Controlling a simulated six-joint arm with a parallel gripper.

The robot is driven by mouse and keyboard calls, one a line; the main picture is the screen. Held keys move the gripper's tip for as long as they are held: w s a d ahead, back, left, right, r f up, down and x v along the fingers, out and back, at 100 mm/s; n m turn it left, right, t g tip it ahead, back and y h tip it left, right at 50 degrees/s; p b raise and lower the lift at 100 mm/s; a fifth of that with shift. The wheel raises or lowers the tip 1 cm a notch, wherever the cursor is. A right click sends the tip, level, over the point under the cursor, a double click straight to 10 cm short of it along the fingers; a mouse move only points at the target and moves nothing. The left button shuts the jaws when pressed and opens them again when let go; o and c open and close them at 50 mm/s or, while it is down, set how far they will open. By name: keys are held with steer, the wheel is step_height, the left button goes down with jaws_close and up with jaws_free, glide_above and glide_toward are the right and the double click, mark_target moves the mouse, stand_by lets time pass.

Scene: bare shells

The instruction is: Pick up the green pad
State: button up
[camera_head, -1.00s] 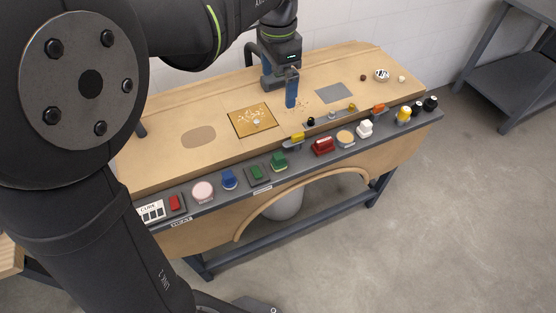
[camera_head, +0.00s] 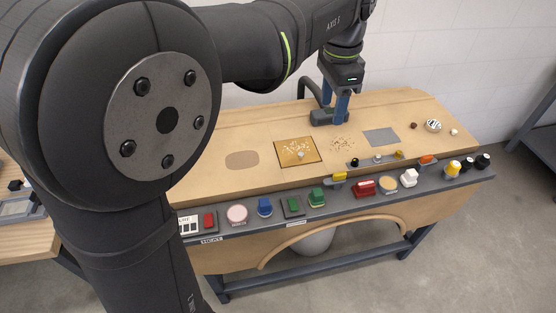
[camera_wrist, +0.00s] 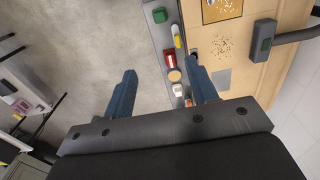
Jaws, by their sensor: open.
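A flat dark green pad (camera_head: 293,206) sits in the row of coloured pieces on the grey front ledge, between a blue knob (camera_head: 264,207) and a taller green block (camera_head: 316,197). Which green piece is the pad is not certain. My gripper (camera_head: 335,110) is open and empty, its blue fingers pointing down above the rear of the bench, behind and right of the green pieces. In the wrist view my gripper (camera_wrist: 162,84) has its fingers wide apart with nothing between them. One green piece (camera_wrist: 160,15) shows at that view's top; the flat pad is not visible there.
The bench holds a square tray (camera_head: 319,158) with chips, loose chips (camera_head: 342,145) and a grey plate (camera_head: 381,137). A grey box (camera_head: 327,118) with a black hose stands by the fingers. Red pieces (camera_head: 364,187) and a white piece (camera_head: 409,178) continue the ledge row rightward.

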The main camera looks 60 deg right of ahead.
steer(key=m, duration=1.8)
glide_above(318, 191)
steer(key=f, duration=2.5)
steer(key=shift+a+f, duration=0.3)
steer(key=shift+f, duration=0.1)
steer(key=shift+d+f, duration=0.15)
steer(key=shift+f, duration=1.3)
steer(key=shift+d+f, duration=0.1)
steer(key=shift+f, duration=1.3)
steer(key=shift+c, duration=0.4)
steer(key=c, duration=0.8)
